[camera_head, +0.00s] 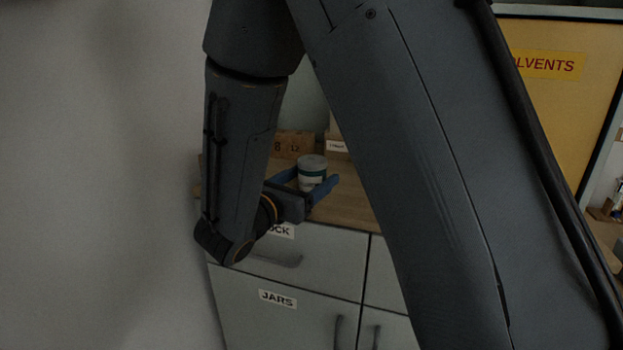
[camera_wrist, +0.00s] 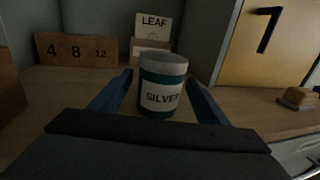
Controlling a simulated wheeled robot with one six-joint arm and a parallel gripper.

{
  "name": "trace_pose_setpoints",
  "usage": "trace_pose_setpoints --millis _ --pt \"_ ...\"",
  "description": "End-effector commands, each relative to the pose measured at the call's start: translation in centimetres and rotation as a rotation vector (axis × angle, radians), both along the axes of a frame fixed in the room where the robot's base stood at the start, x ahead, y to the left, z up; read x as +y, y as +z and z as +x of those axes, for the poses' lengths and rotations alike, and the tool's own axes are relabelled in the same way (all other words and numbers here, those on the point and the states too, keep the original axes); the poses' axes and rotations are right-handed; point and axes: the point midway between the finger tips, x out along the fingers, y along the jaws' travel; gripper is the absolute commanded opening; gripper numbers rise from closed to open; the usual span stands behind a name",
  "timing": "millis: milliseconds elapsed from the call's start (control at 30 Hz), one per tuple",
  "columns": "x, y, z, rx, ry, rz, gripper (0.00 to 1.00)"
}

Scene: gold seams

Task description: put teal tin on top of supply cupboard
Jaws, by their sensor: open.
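The teal tin (camera_wrist: 161,84) has a grey lid and a white label reading SILVER. It stands upright on a wooden top, and it also shows in the head view (camera_head: 312,172). My gripper (camera_wrist: 163,82) is open, with one blue finger on each side of the tin. In the wrist view a gap shows between each finger and the tin. In the head view my gripper (camera_head: 312,181) reaches in level over the wooden top of a grey cabinet (camera_head: 310,265) with drawers and doors, one labelled JARS. I cannot tell whether this cabinet is the supply cupboard.
A yellow SOLVENTS cabinet (camera_head: 565,100) stands at right.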

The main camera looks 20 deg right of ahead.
Motion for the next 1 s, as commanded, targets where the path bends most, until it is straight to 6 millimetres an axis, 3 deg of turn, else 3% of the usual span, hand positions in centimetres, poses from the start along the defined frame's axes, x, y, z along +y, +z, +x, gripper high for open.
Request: trace_pose_setpoints --millis 167,600,1000 --pt "1.1 0.2 -0.8 -0.001 0.004 0.001 0.69" --pt "7.4 0.2 -6.3 -0.001 0.003 0.001 0.69" --pt "9.1 0.2 -7.9 0.0 -0.001 0.0 0.69"
